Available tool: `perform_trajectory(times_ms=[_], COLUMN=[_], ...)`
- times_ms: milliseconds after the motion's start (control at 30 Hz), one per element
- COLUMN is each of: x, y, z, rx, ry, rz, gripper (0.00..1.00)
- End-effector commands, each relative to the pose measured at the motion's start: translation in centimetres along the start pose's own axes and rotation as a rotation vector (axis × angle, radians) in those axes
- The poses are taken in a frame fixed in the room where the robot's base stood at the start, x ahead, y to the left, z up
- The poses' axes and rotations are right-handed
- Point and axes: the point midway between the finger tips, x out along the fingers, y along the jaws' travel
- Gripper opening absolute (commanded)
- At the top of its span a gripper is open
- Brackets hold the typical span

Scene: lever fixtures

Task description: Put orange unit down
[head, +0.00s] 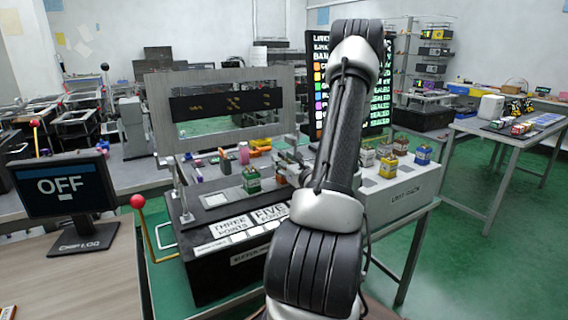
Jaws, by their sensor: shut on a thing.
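My gripper (290,162) shows just left of my arm, over the fixture's bench. It is shut on a unit, taken to be the orange unit, which is mostly hidden by the gripper and the arm. A green unit (251,180) stands upright on the grey plate left of my gripper. The white unit rack (408,188) is right of my arm and holds several units, among them a yellow one (388,166) and a blue one (422,155). I cannot tell whether the held unit touches anything below it.
A metal frame with a dark display (226,104) stands behind the green unit. A red-knobbed lever (138,202) rises at the fixture's left. A monitor reading OFF (62,190) stands on the wooden desk. A lit list screen (318,75) is behind my arm.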

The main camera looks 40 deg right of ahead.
Motion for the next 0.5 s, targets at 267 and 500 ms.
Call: perform_trajectory(times_ms=[267,500], x=[0.01,0.01], y=[0.00,0.00], z=[-0.28,-0.23], rx=[0.000,0.000], ry=[0.001,0.000], rz=[0.000,0.000], gripper=[0.44,0.63])
